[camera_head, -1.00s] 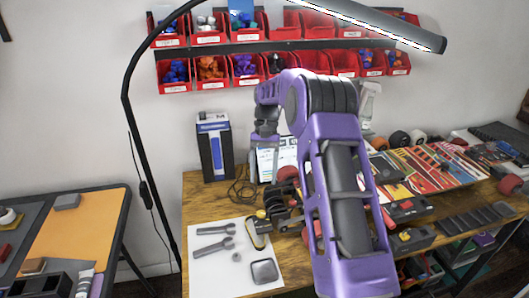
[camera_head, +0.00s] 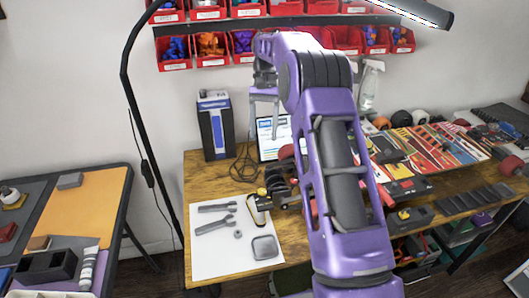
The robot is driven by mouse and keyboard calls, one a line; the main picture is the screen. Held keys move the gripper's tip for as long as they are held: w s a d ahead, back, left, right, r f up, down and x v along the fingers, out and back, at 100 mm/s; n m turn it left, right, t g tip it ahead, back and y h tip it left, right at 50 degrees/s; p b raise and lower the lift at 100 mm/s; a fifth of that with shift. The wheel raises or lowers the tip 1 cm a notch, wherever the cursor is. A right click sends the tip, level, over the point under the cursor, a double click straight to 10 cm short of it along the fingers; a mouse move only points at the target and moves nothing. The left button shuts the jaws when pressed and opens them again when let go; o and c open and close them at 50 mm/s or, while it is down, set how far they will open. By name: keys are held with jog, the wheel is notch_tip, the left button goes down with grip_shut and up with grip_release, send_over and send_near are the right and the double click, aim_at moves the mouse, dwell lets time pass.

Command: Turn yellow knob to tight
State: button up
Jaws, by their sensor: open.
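A small yellow knob-like part (camera_head: 262,191) sits on a dark device on the wooden workbench, just right of the white sheet. A second small yellow part (camera_head: 404,214) is on a dark box further right, and I cannot tell for certain which one is the task's knob. My gripper (camera_head: 264,128) points down above the back of the bench, in front of the bright tablet. Its two fingers are apart with nothing between them. It is clear of both yellow parts. My purple arm hides part of the bench centre.
The white sheet (camera_head: 215,263) holds grey tools and a small square dish. A dark blue and white box (camera_head: 215,128) stands at the back left of the bench (camera_head: 196,166). A black lamp pole (camera_head: 132,110) rises left of the bench.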

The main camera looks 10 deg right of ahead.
aim_at(263, 190)
jog(key=s+a+r+m+t+h+b, duration=0.1)
jog(key=s+a+m+t+b, duration=0.2)
jog(key=s+m, duration=0.6)
jog(key=f, duration=0.5)
jog(key=w+f+m+b, duration=0.1)
jog(key=f, duration=0.5)
jog(key=w+d+f+m+t+b, duration=0.1)
jog(key=f, duration=0.5)
jog(key=shift+w+f, duration=0.15)
jog(key=shift+w, duration=0.05)
jog(key=shift+c, duration=0.3)
grip_shut()
